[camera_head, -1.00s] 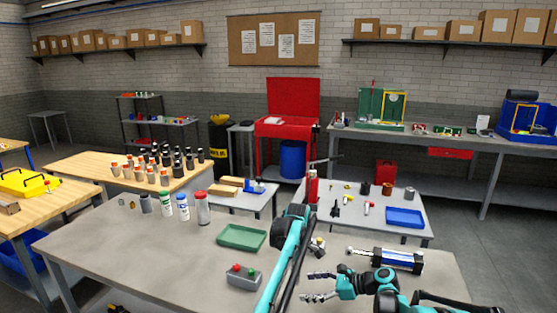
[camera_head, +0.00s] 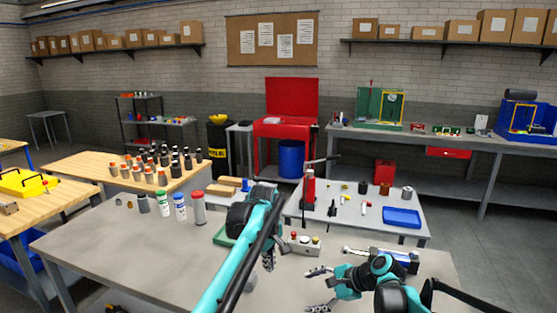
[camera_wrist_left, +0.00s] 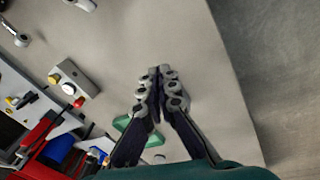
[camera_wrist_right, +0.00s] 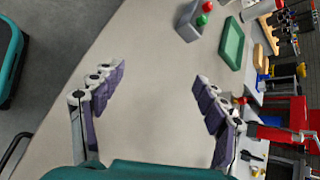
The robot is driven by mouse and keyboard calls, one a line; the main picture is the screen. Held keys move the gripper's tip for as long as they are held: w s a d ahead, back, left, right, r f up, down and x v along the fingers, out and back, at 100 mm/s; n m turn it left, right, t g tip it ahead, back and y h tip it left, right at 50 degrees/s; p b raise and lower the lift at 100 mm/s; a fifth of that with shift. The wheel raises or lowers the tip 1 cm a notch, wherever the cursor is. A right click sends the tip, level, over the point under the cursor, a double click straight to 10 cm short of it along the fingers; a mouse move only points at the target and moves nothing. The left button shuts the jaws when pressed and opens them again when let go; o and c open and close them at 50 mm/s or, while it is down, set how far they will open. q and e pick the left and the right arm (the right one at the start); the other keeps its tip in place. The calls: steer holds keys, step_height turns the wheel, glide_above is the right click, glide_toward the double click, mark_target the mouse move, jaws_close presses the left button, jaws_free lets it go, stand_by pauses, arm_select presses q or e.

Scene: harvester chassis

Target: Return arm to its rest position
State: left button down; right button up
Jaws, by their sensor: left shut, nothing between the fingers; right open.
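My left arm crosses the middle of the head view. Its gripper (camera_head: 268,260) hangs above the grey front table (camera_head: 130,235), to the left of a button box (camera_head: 304,244). In the left wrist view its fingers (camera_wrist_left: 158,82) are together with nothing between them. My right gripper (camera_head: 319,290) is above the right part of the same table, with its fingers spread. The right wrist view shows the gap between these fingers (camera_wrist_right: 158,78) empty, over bare tabletop. The button box also shows in the left wrist view (camera_wrist_left: 76,78).
A green tray (camera_head: 222,236) is partly hidden behind my left arm. A box with red and green buttons (camera_wrist_right: 190,26) shows in the right wrist view. A blue and silver cylinder (camera_head: 398,256) lies behind my right arm. Bottles (camera_head: 180,206) stand at the back left; the table's left front is clear.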

arm_select(q)
steer(key=s+a+r+m+t, duration=0.1)
steer(key=s+a+r+m, duration=0.1)
steer(key=s+a, duration=0.45)
steer(key=s+a+r+m+t, duration=0.2)
steer(key=s+a+m, duration=0.1)
steer(key=s, duration=0.6)
steer(key=s+a+f+m+t, duration=0.1)
steer(key=s+a+f+m, duration=0.1)
steer(key=s+f, duration=0.3)
steer(key=s+a+f+m+t, duration=0.1)
steer(key=s+a+f+m, duration=0.2)
steer(key=s, duration=0.9)
step_height(320, 180, down, 2)
steer(key=shift+s+a+f, duration=0.1)
steer(key=shift+s+a, duration=0.05)
steer(key=shift+a, duration=0.2)
arm_select(e)
steer(key=s+d+n+h, duration=0.2)
steer(key=s+n, duration=0.3)
steer(key=s, duration=0.4)
steer(key=s+d+n+t+h, duration=0.1)
steer(key=s+d+n+h, duration=0.2)
steer(key=s+n, duration=0.3)
steer(key=s+d+n+t+h, duration=0.1)
steer(key=s+d+n+h, duration=0.2)
steer(key=s, duration=1)
steer(key=shift+n+h, duration=0.4)
steer(key=shift+n, duration=0.8)
